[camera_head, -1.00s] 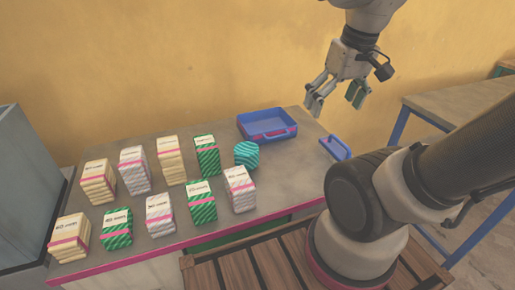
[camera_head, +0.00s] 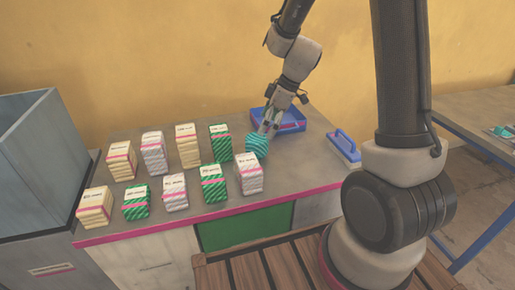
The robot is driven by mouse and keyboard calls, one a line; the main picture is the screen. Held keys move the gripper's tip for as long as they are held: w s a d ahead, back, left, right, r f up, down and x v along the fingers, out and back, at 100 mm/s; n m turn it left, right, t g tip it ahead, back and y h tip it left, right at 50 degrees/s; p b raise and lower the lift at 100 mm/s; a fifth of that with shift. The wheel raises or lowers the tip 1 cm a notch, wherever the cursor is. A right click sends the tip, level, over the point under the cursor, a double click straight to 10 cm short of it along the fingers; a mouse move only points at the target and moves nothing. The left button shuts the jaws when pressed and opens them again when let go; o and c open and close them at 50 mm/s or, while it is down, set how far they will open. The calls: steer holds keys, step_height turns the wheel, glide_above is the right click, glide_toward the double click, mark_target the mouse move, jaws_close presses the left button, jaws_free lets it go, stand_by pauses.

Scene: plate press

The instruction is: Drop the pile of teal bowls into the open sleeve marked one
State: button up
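A rounded teal striped pile (camera_head: 257,146), which looks like the teal bowls, stands on the grey counter at the right end of the labelled packs. My gripper (camera_head: 268,126) is low at its upper right, with the fingers pointing down. The fingers overlap the pile's edge in the picture; I cannot tell whether they touch it or how far apart they are. I cannot make out an open sleeve marked one; the labels on the packs are too small to read.
Two rows of cream, grey-striped and green-striped packs (camera_head: 187,146) fill the counter's (camera_head: 285,200) left and middle. A blue tray (camera_head: 292,126) is behind the gripper. A blue handled block (camera_head: 344,146) lies right. A side table (camera_head: 470,115) at far right holds small teal things (camera_head: 503,132).

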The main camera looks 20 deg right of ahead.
mark_target(258, 137)
steer(key=x, duration=0.7)
steer(key=shift+w+a+f, duration=0.2)
steer(key=shift+w+a, duration=0.05)
steer(key=shift+a, duration=0.1)
steer(key=c, duration=1.3)
steer(key=shift+o, duration=0.2)
